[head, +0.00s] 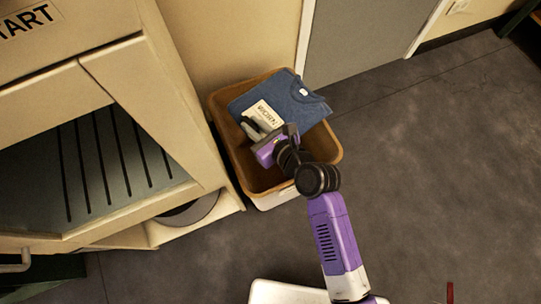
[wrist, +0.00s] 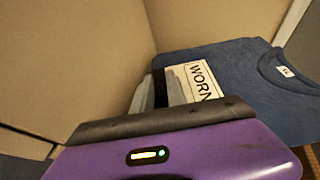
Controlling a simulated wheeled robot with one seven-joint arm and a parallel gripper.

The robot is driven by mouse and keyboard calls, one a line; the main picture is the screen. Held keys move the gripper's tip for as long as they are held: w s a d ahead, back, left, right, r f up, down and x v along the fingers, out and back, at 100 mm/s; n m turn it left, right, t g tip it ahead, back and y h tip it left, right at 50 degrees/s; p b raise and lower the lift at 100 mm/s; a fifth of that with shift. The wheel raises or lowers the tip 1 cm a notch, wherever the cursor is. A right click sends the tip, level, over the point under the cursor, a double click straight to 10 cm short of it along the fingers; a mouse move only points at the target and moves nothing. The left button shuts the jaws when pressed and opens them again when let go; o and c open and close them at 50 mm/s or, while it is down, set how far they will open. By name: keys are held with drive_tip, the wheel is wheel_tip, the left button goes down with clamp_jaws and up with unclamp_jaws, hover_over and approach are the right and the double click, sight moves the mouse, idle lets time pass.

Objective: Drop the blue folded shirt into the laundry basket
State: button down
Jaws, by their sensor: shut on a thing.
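The blue folded shirt (head: 290,104) has a pale label reading "WORN". It also shows in the wrist view (wrist: 240,75), with the label just in front of the fingers. My gripper (head: 255,122) is shut on the shirt's near left edge. The shirt is at the top of the laundry basket (head: 331,150), a brown-orange tub, and covers its far part. The basket's near inside shows and looks empty. I cannot tell whether the shirt touches the rim. In the wrist view, the gripper (wrist: 168,88) has its grey fingertips at the label's left side.
A cream cabinet (head: 165,75) with a dark slatted opening stands close on the basket's left. A wall and a grey door (head: 365,40) are behind it. A white surface (head: 285,292) shows at the bottom.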

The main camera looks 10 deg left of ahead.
drive_tip(key=shift+f+b, duration=2)
drive_tip(key=shift+b, duration=0.2)
drive_tip(key=shift+r, duration=0.1)
drive_tip(key=c, duration=1.3)
unclamp_jaws()
drive_tip(key=shift+o, duration=0.2)
drive_tip(key=shift+p+v, duration=1.3)
drive_tip(key=shift+v, duration=2.55)
